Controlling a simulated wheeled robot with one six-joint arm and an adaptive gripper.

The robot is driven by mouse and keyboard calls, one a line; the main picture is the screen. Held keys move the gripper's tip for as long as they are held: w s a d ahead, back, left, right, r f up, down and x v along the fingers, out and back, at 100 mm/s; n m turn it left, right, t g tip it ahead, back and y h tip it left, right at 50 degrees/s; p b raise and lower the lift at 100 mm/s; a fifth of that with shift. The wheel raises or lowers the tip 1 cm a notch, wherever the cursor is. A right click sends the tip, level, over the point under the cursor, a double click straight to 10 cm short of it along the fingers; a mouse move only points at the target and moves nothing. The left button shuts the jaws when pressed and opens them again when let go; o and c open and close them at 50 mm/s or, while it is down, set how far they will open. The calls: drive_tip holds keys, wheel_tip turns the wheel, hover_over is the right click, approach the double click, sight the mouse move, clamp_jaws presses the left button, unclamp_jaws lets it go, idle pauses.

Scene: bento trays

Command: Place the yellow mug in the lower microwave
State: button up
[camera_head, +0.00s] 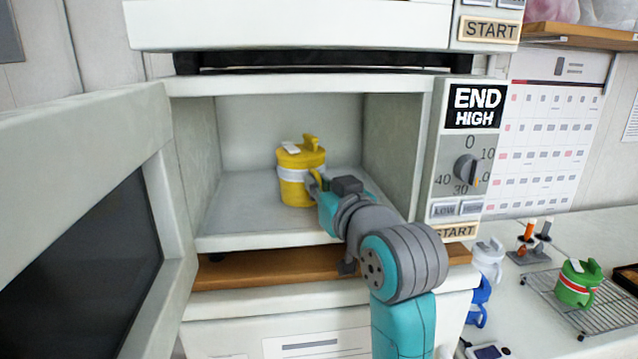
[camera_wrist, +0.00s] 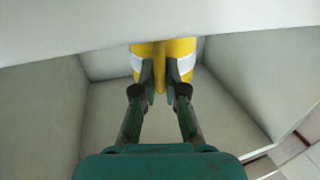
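The yellow mug (camera_head: 293,190), with a white band and a lid, is upright inside the open lower microwave (camera_head: 232,205). My gripper (camera_head: 318,184) reaches in from the front right and meets the mug's near side. In the wrist view, the fingers of my gripper (camera_wrist: 161,82) close on both sides of the handle of the yellow mug (camera_wrist: 161,50). The mug's base is at or just above the cavity floor; I cannot tell if it touches. Part of its lower right side is hidden by my gripper.
The microwave door (camera_head: 165,200) stands open at the left. An upper microwave (camera_head: 290,25) sits above. At the right, a green mug (camera_head: 577,288) is on a wire rack (camera_head: 600,318), and white (camera_head: 489,258) and blue (camera_head: 478,300) mugs stand beside the cabinet. The cavity floor around the mug is clear.

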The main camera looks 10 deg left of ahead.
drive_tip(key=o, duration=0.4)
drive_tip(key=shift+r, duration=0.1)
drive_tip(key=v, duration=1.2)
